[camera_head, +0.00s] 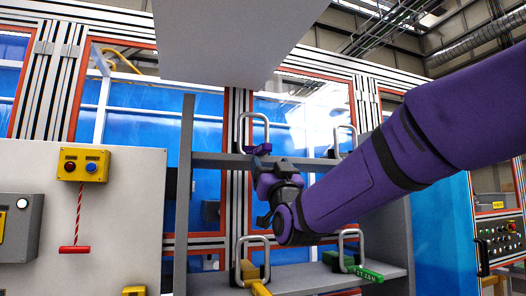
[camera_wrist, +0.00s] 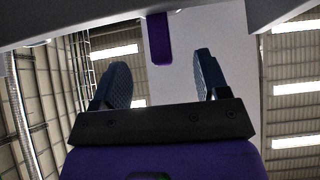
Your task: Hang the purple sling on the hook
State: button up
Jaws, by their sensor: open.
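The purple sling (camera_head: 258,149) lies on the upper shelf, with a grey metal loop standing up from it. In the wrist view its purple bar (camera_wrist: 159,40) shows end-on, between and beyond the fingertips. My gripper (camera_head: 262,166) is at the shelf front, close below and in front of the purple sling, partly hidden by my own wrist. In the wrist view my gripper (camera_wrist: 160,68) is open, with a finger on either side of the bar's line and clear gaps at both sides. I cannot make out the hook in either view.
A yellow sling (camera_head: 257,286) and a green sling (camera_head: 362,272) with grey loops lie on the lower shelf (camera_head: 305,279). Another loop (camera_head: 345,130) stands at the upper right. A pale slab (camera_head: 235,40) hangs overhead. A yellow button box (camera_head: 83,165) is on the left panel.

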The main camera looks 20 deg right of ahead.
aim_at(264, 153)
jog(key=shift+x, duration=4.05)
grip_shut()
jog(key=shift+r, duration=2.6)
